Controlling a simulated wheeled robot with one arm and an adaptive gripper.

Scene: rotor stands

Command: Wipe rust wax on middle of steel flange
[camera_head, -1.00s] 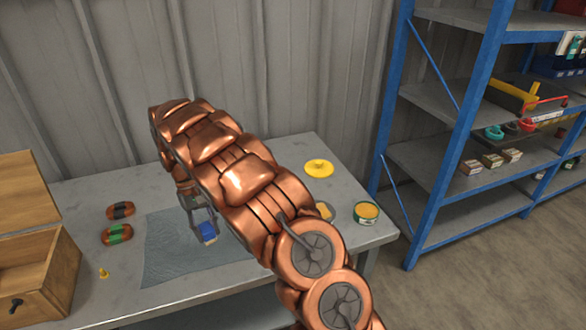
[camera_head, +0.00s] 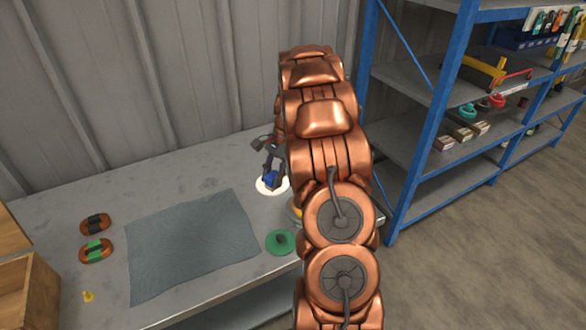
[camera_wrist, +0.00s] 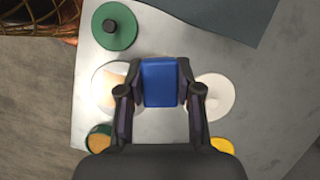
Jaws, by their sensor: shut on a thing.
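My gripper (camera_head: 268,162) is shut on a blue block (camera_wrist: 160,82), which may be a pad. In the head view, the block (camera_head: 270,179) is low over or at a pale disc (camera_head: 262,187). In the wrist view, it lies between that plain pale disc (camera_wrist: 217,98) and a pale disc with a tan middle (camera_wrist: 103,84). I cannot tell which disc is the steel flange, or whether the block touches anything. A green tin (camera_wrist: 97,137), which held orange wax in the earlier head view, is partly hidden by my gripper.
A green knobbed disc (camera_head: 278,243) lies near the front edge, and a yellow disc (camera_wrist: 222,145) behind my gripper. A grey mat (camera_head: 190,245) lies left. Two orange-brown rounded items (camera_head: 96,250) and a wooden box (camera_head: 25,290) are farther left. A blue shelf (camera_head: 440,120) stands right.

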